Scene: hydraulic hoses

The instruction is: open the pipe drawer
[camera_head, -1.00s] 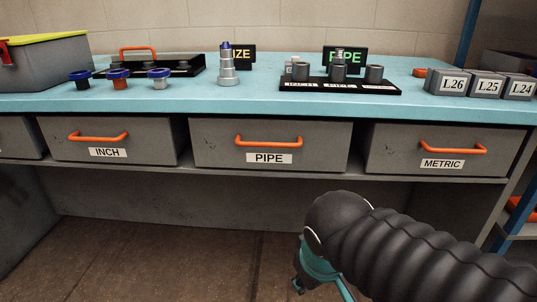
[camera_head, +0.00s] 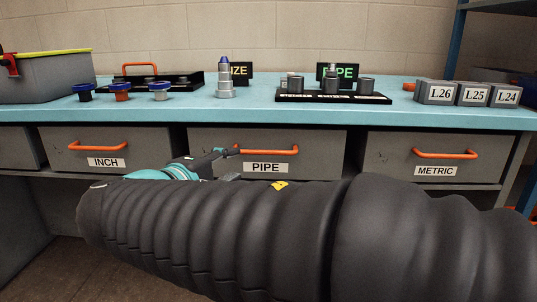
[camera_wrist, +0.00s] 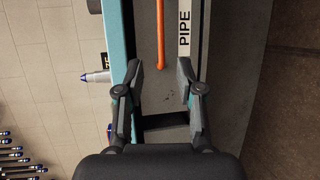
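The grey pipe drawer (camera_head: 320,160) is closed under the blue worktop, between two other drawers. Its orange bar handle (camera_head: 275,150) and white PIPE label (camera_head: 265,167) show in the head view. My gripper (camera_head: 228,152) is at the left end of this handle, partly hidden behind my own arm. In the wrist view the picture is turned sideways. My gripper (camera_wrist: 158,68) is open there, with its two fingers apart. The end of the orange handle (camera_wrist: 160,40) lies in line with the gap between them, and the PIPE label (camera_wrist: 184,25) is beside it. Contact cannot be told.
The INCH drawer (camera_head: 70,155) is left and the METRIC drawer (camera_head: 385,170) right, both closed. The worktop (camera_head: 410,110) holds blue-topped fittings, a stepped gauge (camera_head: 225,82), a pipe stand (camera_head: 290,97) and labelled grey blocks (camera_head: 471,94). My arm fills the lower foreground.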

